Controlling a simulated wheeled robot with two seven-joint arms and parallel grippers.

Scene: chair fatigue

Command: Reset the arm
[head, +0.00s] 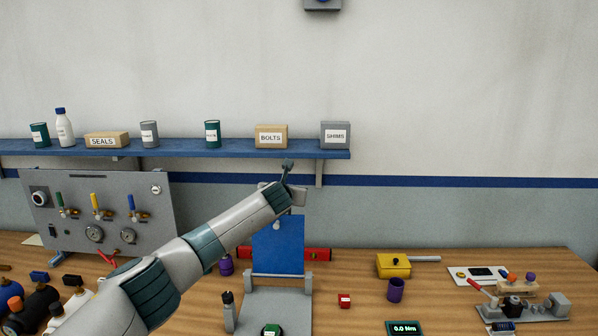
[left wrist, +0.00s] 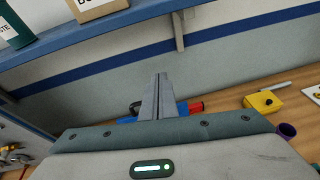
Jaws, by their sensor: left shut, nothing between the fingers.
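My left arm reaches in from the left in the head view, and its gripper (head: 288,166) is raised above the blue upright panel (head: 278,246), just below the shelf. In the left wrist view the two fingers of the left gripper (left wrist: 158,98) lie together, shut and empty. The blue panel stands on a grey test rig (head: 262,297) with a green button (head: 271,330) at its front. My arm hides part of the panel's surroundings. My right gripper is in neither view.
A blue shelf (head: 200,149) with boxes and bottles runs close above the left gripper. A grey valve panel (head: 100,212) stands at left.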

